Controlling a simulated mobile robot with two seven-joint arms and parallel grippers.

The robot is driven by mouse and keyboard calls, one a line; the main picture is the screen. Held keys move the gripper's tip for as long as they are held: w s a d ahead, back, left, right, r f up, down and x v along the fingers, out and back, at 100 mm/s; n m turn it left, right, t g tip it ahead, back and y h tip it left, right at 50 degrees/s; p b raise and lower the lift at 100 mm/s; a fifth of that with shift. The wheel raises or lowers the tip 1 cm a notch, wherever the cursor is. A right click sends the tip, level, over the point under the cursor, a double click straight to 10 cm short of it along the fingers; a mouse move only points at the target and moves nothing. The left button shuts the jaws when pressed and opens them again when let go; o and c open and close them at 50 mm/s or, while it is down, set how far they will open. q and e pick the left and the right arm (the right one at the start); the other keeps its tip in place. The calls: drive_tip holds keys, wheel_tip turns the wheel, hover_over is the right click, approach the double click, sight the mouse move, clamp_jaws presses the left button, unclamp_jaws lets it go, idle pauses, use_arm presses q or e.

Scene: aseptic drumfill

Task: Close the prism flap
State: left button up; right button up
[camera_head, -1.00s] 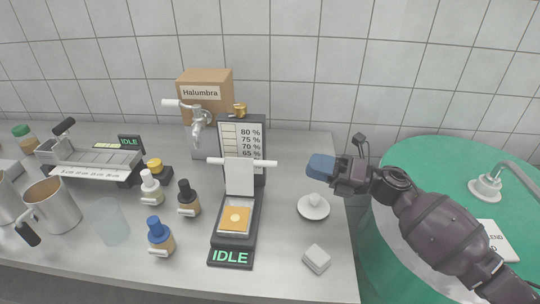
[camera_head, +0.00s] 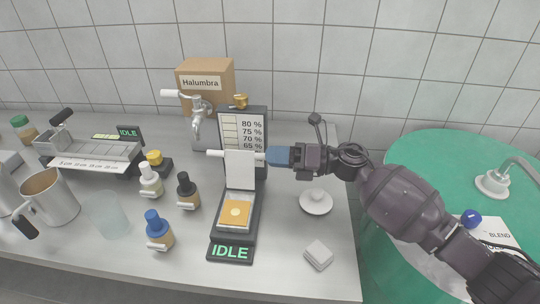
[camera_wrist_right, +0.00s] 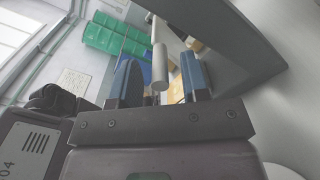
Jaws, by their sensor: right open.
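The refractometer (camera_head: 233,236) stands on the steel bench with its IDLE display lit. Its white prism flap (camera_head: 240,172) stands upright, open, behind the gold prism plate (camera_head: 235,212). A white crossbar (camera_head: 215,153) runs along the top of the flap. My right gripper (camera_head: 272,156) is at the bar's right end, its blue fingers pointing left. In the right wrist view the bar's end (camera_wrist_right: 160,66) lies between the two open fingers (camera_wrist_right: 158,82), with gaps visible on both sides. My left gripper is not in view.
Several dropper bottles (camera_head: 159,233) and a clear beaker (camera_head: 107,216) stand left of the refractometer. A white lidded dish (camera_head: 316,201) and a white block (camera_head: 318,254) lie to its right. A metal tap (camera_head: 197,115) and a Halumbra box (camera_head: 207,82) stand behind.

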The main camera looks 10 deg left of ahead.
drive_tip(key=shift+a, duration=0.7)
drive_tip(key=shift+c, duration=0.2)
clamp_jaws()
